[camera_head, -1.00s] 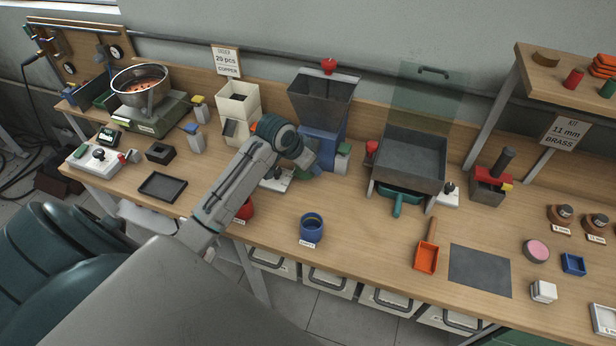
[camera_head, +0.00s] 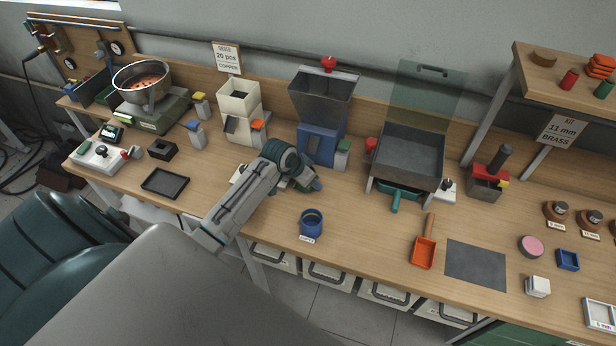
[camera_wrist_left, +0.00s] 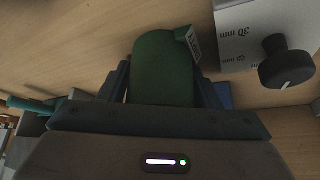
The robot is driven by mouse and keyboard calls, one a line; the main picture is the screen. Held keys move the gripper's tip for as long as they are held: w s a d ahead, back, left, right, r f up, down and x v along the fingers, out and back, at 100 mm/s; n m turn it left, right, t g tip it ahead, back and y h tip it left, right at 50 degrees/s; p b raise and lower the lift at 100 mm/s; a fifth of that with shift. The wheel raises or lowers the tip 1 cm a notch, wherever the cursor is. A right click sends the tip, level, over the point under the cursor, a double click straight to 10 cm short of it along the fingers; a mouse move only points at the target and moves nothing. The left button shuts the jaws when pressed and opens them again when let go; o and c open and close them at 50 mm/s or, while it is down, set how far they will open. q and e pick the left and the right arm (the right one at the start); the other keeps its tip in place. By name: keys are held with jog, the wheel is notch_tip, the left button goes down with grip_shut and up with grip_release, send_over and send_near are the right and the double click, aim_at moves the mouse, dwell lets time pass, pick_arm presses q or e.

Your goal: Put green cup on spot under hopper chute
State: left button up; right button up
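The green cup (camera_wrist_left: 163,68) with a white label fills the space between the two fingers of my left gripper (camera_wrist_left: 165,92) in the left wrist view. The fingers lie close along both its sides, so the gripper appears shut on it. In the head view my left gripper (camera_head: 312,187) is in front of the hopper (camera_head: 322,95) with the blue body. The wrist mostly hides the cup there. The chute and the spot under it are not clearly visible, and I cannot tell whether the cup touches the table. My right gripper is not in view.
A blue cup (camera_head: 311,223) stands in front of my left wrist. A grey box with a black knob (camera_wrist_left: 286,62) is close beside the green cup. A white dispenser (camera_head: 238,103) stands left of the hopper, and a dark grey tray (camera_head: 408,155) to its right.

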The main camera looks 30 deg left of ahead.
pick_arm(q)
jog(key=shift+o, duration=1.1)
jog(key=shift+r, duration=0.2)
jog(key=b+v, duration=0.2)
jog(key=v, duration=1)
